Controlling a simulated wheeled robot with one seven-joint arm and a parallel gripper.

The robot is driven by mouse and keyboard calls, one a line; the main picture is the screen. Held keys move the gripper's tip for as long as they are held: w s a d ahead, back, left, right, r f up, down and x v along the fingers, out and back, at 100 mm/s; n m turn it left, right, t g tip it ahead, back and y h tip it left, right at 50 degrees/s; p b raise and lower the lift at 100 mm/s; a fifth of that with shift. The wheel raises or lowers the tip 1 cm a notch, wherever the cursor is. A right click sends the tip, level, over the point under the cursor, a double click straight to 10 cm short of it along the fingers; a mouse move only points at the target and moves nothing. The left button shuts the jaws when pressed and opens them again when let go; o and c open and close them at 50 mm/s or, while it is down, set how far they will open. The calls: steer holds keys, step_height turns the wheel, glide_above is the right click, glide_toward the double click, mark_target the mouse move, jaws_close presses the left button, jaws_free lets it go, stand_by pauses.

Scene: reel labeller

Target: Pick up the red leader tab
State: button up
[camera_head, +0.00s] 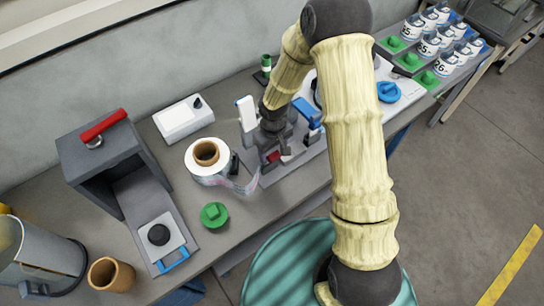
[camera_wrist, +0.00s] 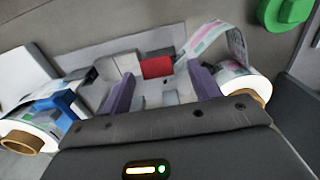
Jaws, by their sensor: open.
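The red leader tab (camera_wrist: 157,67) is a small red block in the middle of the labeller in the wrist view, lying ahead of and between my fingers. In the head view the red tab (camera_head: 273,156) shows just below my gripper (camera_head: 272,150), partly hidden by it. In the wrist view my gripper (camera_wrist: 160,92) is open, with its two purple-grey fingers apart and nothing clearly held between them. I cannot tell how far the fingertips are above the tab. A printed label strip (camera_wrist: 222,42) runs from the white reel (camera_wrist: 247,85) near the tab.
The white label reel (camera_head: 208,160) stands left of my gripper, with a green knobbed disc (camera_head: 214,215) in front of it. A white box (camera_head: 184,119) and a dark grey housing with a red handle (camera_head: 102,127) are further left. A blue part (camera_head: 308,113) stands close on the right.

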mark_target(273, 153)
steer(key=shift+w+f+p, duration=0.2)
steer(key=shift+f+p, duration=0.1)
steer(key=shift+f, duration=0.6)
steer(key=shift+w+f+p, duration=0.15)
steer(key=shift+f+p, duration=0.15)
steer(key=shift+f, duration=0.6)
steer(key=shift+c, duration=0.2)
steer(key=c, duration=1.1)
steer(key=shift+r, duration=0.2)
steer(key=shift+w+r+b, duration=0.1)
steer(key=shift+r+b, duration=0.25)
steer(key=shift+r, duration=0.3)
step_height(273, 153, up, 8)
steer(key=shift+r+b, duration=0.2)
steer(key=shift+b, duration=0.8)
